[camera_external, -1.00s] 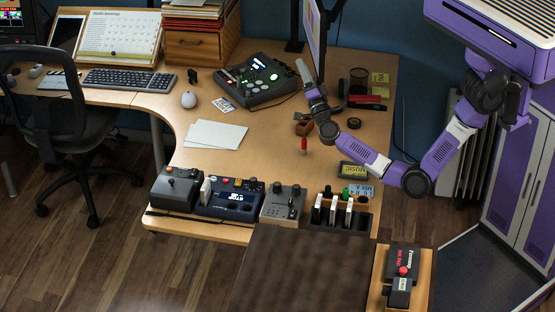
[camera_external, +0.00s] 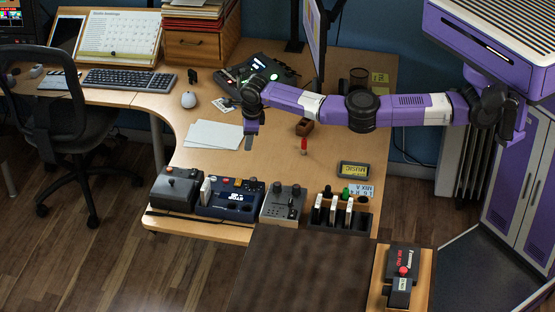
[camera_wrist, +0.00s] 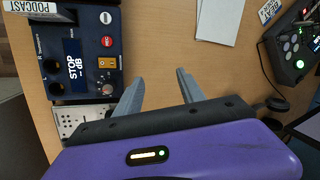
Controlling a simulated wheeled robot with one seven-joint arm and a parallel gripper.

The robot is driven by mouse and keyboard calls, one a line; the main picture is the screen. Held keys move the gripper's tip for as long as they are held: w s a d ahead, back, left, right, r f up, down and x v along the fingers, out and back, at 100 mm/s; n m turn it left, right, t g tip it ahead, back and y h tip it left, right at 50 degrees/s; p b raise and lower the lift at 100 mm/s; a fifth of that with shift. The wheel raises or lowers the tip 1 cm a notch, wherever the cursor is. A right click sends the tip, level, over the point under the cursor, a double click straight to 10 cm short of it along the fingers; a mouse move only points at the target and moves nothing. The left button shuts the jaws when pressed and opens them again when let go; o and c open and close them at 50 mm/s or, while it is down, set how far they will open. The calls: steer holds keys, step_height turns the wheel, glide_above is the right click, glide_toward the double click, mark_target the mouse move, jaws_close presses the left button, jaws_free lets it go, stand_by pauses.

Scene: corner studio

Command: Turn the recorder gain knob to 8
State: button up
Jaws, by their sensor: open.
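The recorder is a dark blue box (camera_external: 230,205) near the desk's front edge in the external view. In the wrist view the recorder (camera_wrist: 80,45) is at upper left, its screen reading "STOP -- dB", with a red REC button and an orange switch. A silver knob (camera_wrist: 107,89) sits at its lower right corner, likely the gain knob; its setting is too small to read. My gripper (camera_external: 249,143) points down above the desk, behind and apart from the recorder. In the wrist view my gripper (camera_wrist: 158,83) is open and empty, one finger close beside the silver knob in the picture.
A grey knobbed box (camera_external: 283,205) and a black rack (camera_external: 340,218) stand right of the recorder, a dark grey box (camera_external: 178,190) left. White paper (camera_external: 215,134) lies behind. A red marker-like object (camera_external: 304,146) stands upright on the desk. The desk between is mostly clear.

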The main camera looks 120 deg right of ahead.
mark_target(254, 179)
steer(key=w+a+y, duration=0.1)
steer(key=a, duration=0.1)
steer(key=w+a+f+n+y, duration=0.1)
steer(key=a, duration=0.2)
steer(key=w+a+n+y, duration=0.1)
steer(key=a, duration=0.2)
steer(key=shift+w+a+f+t, duration=0.25)
steer(key=shift+w+f+t, duration=0.05)
steer(key=shift+w+f, duration=0.1)
steer(key=shift+s+a+f, duration=0.15)
step_height(254, 179, down, 8)
steer(key=shift+r+b, duration=0.2)
steer(key=shift+b, duration=0.6)
jaws_close()
